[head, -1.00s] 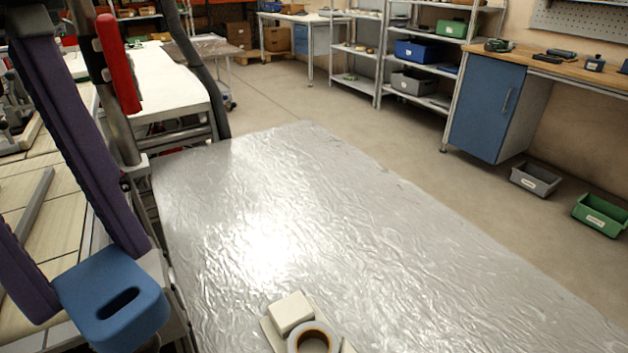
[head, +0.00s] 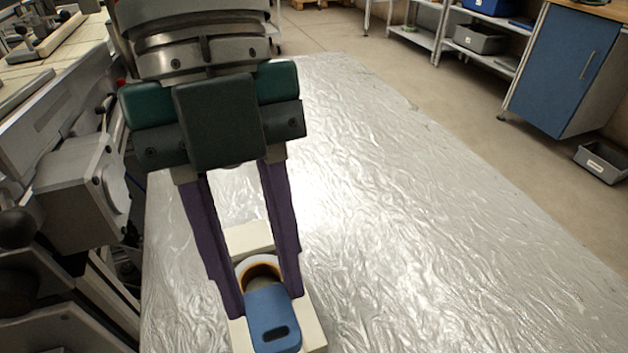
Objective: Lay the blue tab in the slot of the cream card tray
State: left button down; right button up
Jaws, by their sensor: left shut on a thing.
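My left gripper (head: 265,304) reaches down from the top with its two purple fingers shut on the blue tab (head: 273,322). The tab is a flat rounded piece with a dark oblong hole. I see it over the near part of the cream card tray (head: 313,328). I cannot tell whether the tab touches the tray, and the slot is not visible. A tape reel (head: 252,264), white with a brown inner ring, shows between the fingers behind the tab, partly covered by it. A raised cream block (head: 248,238) is at the tray's far end. My right gripper is not in view.
The tray is on a shiny, wrinkled silver tabletop (head: 420,220), clear to the right of the tray. Grey metal machinery (head: 85,190) stands close along the left. A blue cabinet (head: 560,70) and a grey bin (head: 603,160) are beyond the table at right.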

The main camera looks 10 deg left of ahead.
aim_at(270, 315)
pick_arm(q)
notch_tip(270, 315, down, 7)
jog(key=shift+r+b, duration=0.2)
jog(key=shift+b, duration=0.25)
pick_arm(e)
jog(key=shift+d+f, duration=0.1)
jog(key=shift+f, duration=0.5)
pick_arm(q)
jog(key=shift+f, duration=0.1)
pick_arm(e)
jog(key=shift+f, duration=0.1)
pick_arm(q)
jog(key=shift+f+b, duration=0.35)
jog(key=shift+f, duration=0.15)
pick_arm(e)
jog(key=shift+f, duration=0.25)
pick_arm(q)
jog(key=c, duration=0.6)
grip_release()
jog(key=shift+o, duration=0.2)
jog(key=shift+r, duration=0.25)
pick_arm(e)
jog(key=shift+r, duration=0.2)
pick_arm(q)
jog(key=p+v, duration=0.1)
jog(key=v, duration=1.1)
jog(key=shift+r, duration=0.4)
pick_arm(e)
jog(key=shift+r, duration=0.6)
